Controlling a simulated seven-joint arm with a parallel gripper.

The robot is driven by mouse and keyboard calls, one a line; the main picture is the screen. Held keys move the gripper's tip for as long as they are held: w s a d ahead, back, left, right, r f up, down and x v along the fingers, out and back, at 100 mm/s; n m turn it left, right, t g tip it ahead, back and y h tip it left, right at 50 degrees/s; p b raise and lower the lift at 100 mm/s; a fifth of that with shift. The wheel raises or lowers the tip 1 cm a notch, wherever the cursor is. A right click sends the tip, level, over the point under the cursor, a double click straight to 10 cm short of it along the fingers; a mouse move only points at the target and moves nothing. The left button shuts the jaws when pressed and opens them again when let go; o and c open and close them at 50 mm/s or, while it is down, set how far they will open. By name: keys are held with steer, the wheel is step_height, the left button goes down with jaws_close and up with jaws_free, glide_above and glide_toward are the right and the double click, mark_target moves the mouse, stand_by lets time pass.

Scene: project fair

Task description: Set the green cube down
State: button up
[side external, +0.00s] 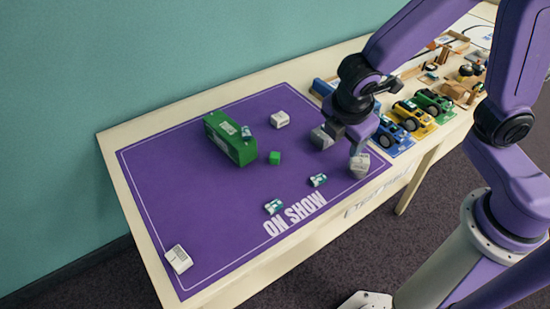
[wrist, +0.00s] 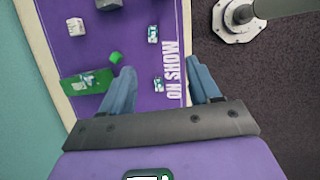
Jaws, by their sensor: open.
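The small green cube (side external: 275,158) rests on the purple mat (side external: 205,210), just right of a larger green block (side external: 228,139) and apart from it. The cube also shows in the wrist view (wrist: 115,57), near the tip of the left finger. My gripper (side external: 345,143) is open, with nothing between its fingers, and is to the right of the cube in the side view.
Two small cards (side external: 318,180) lie near the lettering. Toy vehicles (side external: 412,115) line the right.

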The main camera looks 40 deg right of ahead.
steer(key=w+a+f+n+t+h, duration=0.1)
steer(key=w+a+f+n+h, duration=0.1)
steer(key=w+a+f+n, duration=0.45)
steer(key=n+t+h, duration=0.1)
steer(key=n+t, duration=0.1)
steer(key=t, duration=0.1)
glide_toward(275, 155)
steer(key=x, duration=0.3)
steer(key=shift+x, duration=2.75)
steer(key=shift+a, duration=0.1)
jaws_close()
steer(key=shift+r, duration=0.1)
